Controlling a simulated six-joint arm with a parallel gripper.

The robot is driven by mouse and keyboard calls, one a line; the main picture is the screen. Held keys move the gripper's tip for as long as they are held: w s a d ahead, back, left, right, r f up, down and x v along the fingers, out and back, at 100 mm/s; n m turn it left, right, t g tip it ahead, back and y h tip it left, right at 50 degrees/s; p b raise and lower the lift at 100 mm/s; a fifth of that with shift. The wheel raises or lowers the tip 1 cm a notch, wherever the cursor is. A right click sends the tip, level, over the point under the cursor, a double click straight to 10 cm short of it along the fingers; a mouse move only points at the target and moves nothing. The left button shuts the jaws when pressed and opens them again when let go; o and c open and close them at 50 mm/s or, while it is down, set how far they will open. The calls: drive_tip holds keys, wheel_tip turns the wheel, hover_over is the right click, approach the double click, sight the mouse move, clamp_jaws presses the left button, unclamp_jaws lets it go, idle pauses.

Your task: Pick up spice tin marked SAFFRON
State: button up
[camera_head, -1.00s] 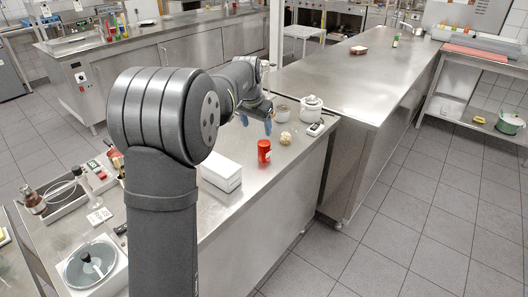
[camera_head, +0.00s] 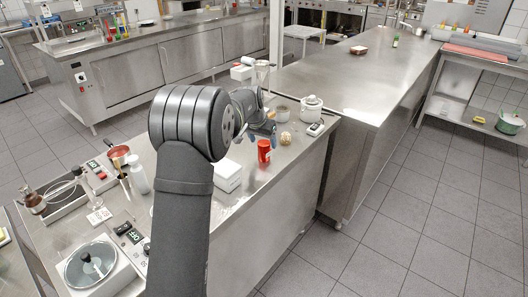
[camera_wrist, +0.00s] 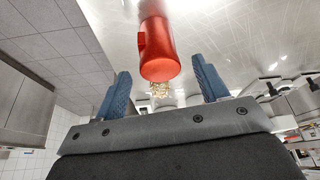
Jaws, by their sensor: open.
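A red cylindrical container (camera_head: 264,152) stands upright on the steel counter (camera_head: 262,200), near its right edge. No lettering on it can be read, so I cannot tell whether it is the SAFFRON tin. In the wrist view the red container (camera_wrist: 160,48) shows large at the top, with a small red projection on its left side. My gripper (camera_head: 262,134) is close to it on its far left side in the head view. In the wrist view my gripper (camera_wrist: 163,87) has its blue fingers wide apart, with nothing held between them. No other marked spice tin can be made out.
A round beige item (camera_head: 285,138), a grey pot (camera_head: 281,112), a white lidded pot (camera_head: 311,107) and a small device (camera_head: 316,129) stand beyond the red container. A white box (camera_head: 228,175) stands nearer, beside my arm. A red pan (camera_head: 118,154) and scales stand at left.

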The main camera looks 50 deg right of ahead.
sight(264, 143)
drive_tip(key=x, duration=0.5)
drive_tip(key=c, duration=1.1)
drive_tip(key=shift+r, duration=0.1)
